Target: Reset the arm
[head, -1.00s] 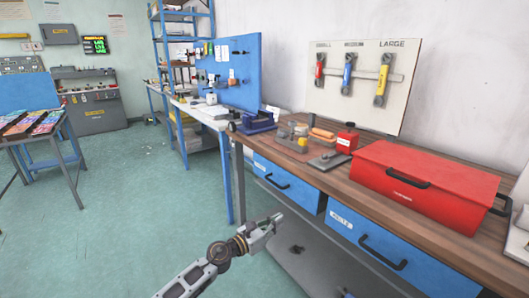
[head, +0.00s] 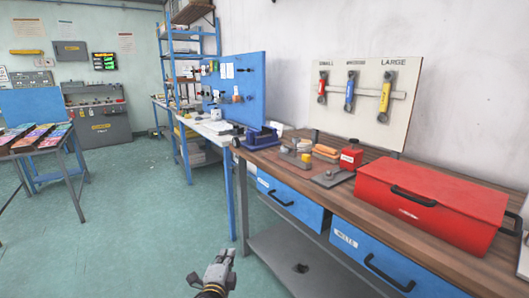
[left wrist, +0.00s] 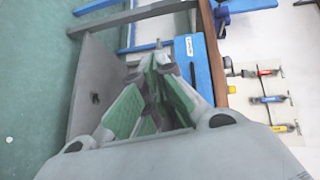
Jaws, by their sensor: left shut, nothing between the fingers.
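My left gripper (head: 222,262) is low at the bottom of the head view, in front of the workbench (head: 345,205) and below its top. Its fingers also fill the middle of the left wrist view (left wrist: 158,62), where they come together with nothing between them. It touches no object that I can see. In the left wrist view the blue drawer front (left wrist: 193,75) lies beyond the fingers, and the bench's grey lower shelf (left wrist: 98,85) shows to the left. My right gripper is in neither view.
A red toolbox (head: 430,200) and a small red box (head: 350,159) stand on the bench. A board (head: 362,100) with small, medium and large wrenches stands behind. Blue drawers (head: 290,200) face the aisle. Open green floor (head: 130,220) lies to the left.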

